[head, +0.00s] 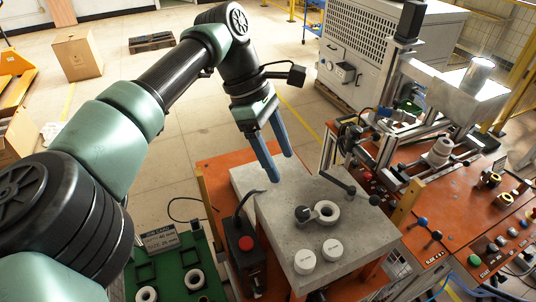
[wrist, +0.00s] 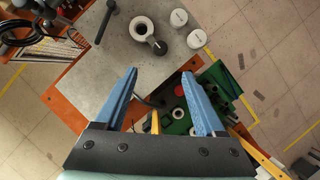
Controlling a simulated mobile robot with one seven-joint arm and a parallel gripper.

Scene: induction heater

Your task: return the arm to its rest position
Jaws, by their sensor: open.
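My gripper (head: 277,167) has two blue fingers and hangs from my arm above the back left part of a grey block table (head: 345,238). It is open, with nothing between the fingers. In the wrist view the gripper (wrist: 165,98) shows its fingers spread wide, above the edge of the grey table top (wrist: 165,65). My arm reaches in from the left of the head view, bent at the elbow.
A white ring (head: 326,211) and two white round caps (head: 332,249) sit on the grey top, beside a black-knobbed lever. A red-button box (head: 245,243) stands at its left. A green board (head: 172,268) holds more rings. An orange machine bench (head: 455,215) is at right.

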